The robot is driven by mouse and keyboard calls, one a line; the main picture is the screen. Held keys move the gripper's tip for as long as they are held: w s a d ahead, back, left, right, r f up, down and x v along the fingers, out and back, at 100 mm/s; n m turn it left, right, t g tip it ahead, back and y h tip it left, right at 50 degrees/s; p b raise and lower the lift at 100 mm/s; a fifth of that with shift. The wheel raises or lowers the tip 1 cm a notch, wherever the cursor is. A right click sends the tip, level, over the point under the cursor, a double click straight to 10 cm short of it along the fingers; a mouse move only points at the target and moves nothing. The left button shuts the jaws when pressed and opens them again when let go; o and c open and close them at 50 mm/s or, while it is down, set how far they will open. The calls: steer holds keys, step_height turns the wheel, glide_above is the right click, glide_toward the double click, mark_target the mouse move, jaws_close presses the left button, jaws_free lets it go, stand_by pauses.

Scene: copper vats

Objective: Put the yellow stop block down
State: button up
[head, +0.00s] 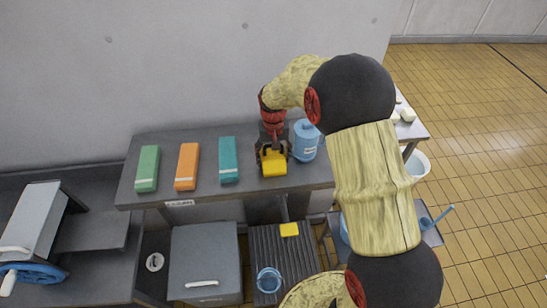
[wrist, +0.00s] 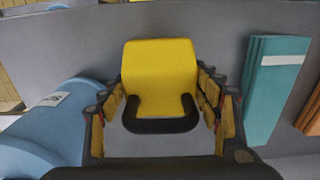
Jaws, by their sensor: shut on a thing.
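The yellow stop block (head: 274,166) is between the fingers of my gripper (head: 272,153) at the grey counter, in the head view. In the wrist view the yellow block (wrist: 160,72) fills the space between the fingers of my gripper (wrist: 162,100), which are shut on its two sides. A black loop-shaped part sits at the block's near end. I cannot tell whether its underside touches the counter.
A blue jug (head: 305,141) stands close on the right of the gripper. A teal block (head: 229,160), an orange block (head: 187,167) and a green block (head: 147,169) lie leftward along the counter (head: 205,193). Another yellow piece (head: 289,229) is lower, by a ribbed surface (head: 283,252).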

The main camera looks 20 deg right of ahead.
steer(key=shift+f, duration=0.1)
steer(key=o, duration=1.7)
steer(key=shift+o, duration=0.4)
